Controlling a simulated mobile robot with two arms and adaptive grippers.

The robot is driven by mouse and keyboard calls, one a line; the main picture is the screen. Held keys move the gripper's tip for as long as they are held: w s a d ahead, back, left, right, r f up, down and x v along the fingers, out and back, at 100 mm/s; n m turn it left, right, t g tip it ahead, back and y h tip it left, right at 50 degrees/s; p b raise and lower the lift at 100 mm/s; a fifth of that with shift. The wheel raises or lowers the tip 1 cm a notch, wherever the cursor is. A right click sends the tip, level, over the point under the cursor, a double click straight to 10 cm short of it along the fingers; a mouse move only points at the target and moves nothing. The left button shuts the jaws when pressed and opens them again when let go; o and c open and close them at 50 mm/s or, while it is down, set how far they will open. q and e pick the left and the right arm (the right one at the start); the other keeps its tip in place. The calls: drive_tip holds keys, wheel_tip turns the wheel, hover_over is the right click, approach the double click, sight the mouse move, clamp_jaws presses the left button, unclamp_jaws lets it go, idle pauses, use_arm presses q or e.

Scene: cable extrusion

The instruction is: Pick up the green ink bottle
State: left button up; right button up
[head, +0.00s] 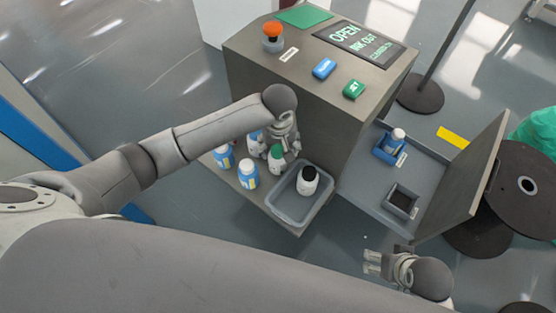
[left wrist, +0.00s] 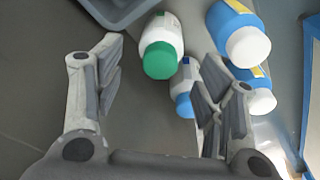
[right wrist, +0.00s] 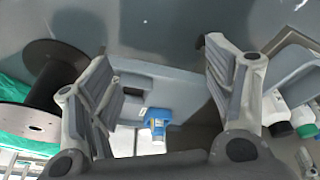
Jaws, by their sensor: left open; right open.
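The green ink bottle (head: 277,165), white with a green cap, stands on the low shelf among other bottles in the head view. In the left wrist view, the green ink bottle (left wrist: 161,45) shows its cap between my left fingers. My left gripper (head: 285,143) is open beside and above it, partly covering the bottle group. In the left wrist view, the left gripper (left wrist: 161,62) has wide fingers with nothing clamped; contact cannot be told. My right gripper (head: 372,263) is open and empty, away from the bottles at lower right. Its fingers (right wrist: 158,58) also show in the right wrist view.
Blue-labelled bottles (head: 248,174) stand close by. A grey tray (head: 289,209) holds a black-capped bottle (head: 308,180). The machine box (head: 262,80) rises behind, with buttons on top. A side tray (head: 363,190) holds a blue bottle (head: 390,145). Cable reels stand at right.

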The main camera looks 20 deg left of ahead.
sight(277, 151)
use_arm(q)
drive_tip(key=shift+w+a+r, duration=0.15)
drive_tip(key=shift+w+a, duration=0.15)
drive_tip(key=shift+a, duration=0.05)
drive_tip(key=f, duration=0.1)
drive_tip(key=f+b, duration=0.1)
drive_tip(key=f, duration=0.1)
drive_tip(key=f+b, duration=0.1)
drive_tip(key=shift+w+a+f, duration=0.2)
drive_tip(key=shift+w+f, duration=0.15)
drive_tip(key=shift+f, duration=0.05)
drive_tip(key=shift+w+f, duration=0.1)
drive_tip(key=shift+f, duration=0.35)
use_arm(e)
drive_tip(key=v, duration=0.5)
use_arm(q)
drive_tip(key=shift+f+b, duration=0.3)
drive_tip(key=f+b, duration=0.1)
drive_tip(key=w+f+b, duration=0.1)
drive_tip(key=f, duration=0.1)
drive_tip(key=shift+f, duration=0.45)
drive_tip(key=shift+a+f, duration=0.1)
drive_tip(key=shift+f, duration=0.1)
use_arm(e)
drive_tip(key=w+a+t, duration=0.1)
drive_tip(key=w+t, duration=0.2)
drive_tip(key=w, duration=0.3)
drive_tip(key=shift+a+t+y, duration=0.3)
drive_tip(key=shift+y, duration=0.1)
